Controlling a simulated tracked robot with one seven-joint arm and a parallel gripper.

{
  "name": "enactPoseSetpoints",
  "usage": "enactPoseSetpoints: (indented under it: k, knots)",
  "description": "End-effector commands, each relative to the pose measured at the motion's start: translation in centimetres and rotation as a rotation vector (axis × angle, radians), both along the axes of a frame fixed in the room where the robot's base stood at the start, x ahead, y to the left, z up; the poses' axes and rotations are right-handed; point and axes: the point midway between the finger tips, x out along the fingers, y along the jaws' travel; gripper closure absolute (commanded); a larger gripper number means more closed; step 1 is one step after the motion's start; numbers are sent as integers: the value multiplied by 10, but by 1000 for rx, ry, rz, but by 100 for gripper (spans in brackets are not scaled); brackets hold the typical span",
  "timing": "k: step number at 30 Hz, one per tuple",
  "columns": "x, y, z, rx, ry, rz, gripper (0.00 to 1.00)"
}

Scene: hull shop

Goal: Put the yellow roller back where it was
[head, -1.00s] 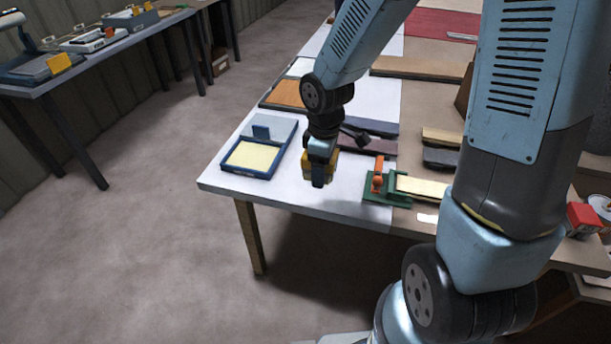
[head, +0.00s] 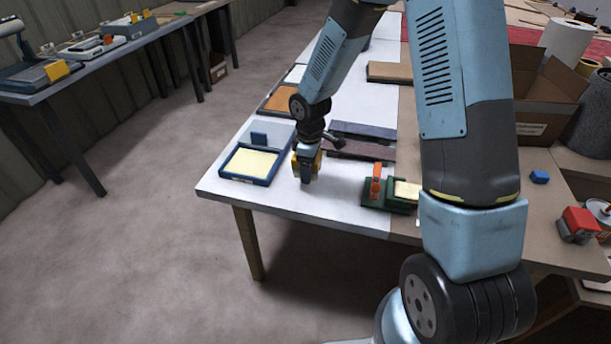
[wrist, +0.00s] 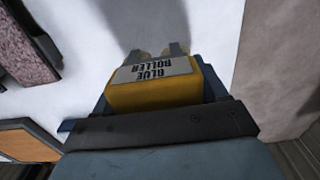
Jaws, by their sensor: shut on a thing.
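My gripper (head: 308,167) is shut on the yellow roller (wrist: 155,93), a yellow block with a white label reading "GLUE ROLLER" in the wrist view. In the head view the roller (head: 296,164) is mostly hidden by the gripper. The gripper points down over the white part of the table, just right of the blue-edged tray (head: 226,173) with a pale yellow pad. I cannot tell whether the roller touches the table.
A green fixture with an orange clamp (head: 376,182) stands to the right. Dark strips (head: 362,149) and an orange-brown panel (head: 279,100) lie behind. The white table's front left corner (head: 215,190) is clear. A cardboard box (head: 540,90) stands at the right.

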Motion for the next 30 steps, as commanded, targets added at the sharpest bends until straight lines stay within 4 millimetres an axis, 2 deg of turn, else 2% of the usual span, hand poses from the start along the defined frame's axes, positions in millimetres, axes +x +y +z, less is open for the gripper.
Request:
enactPoseSetpoints:
  k: [8, 16, 27, 28, 30]
  knots:
    - [9, 2, -11, 0, 0, 2, 100]
    - [11, 3, -42, -1, 1, 4, 100]
    - [11, 2, -46, 0, 0, 2, 100]
    - [11, 2, -46, 0, 0, 2, 26]
    - [11, 2, -46, 0, 0, 2, 19]
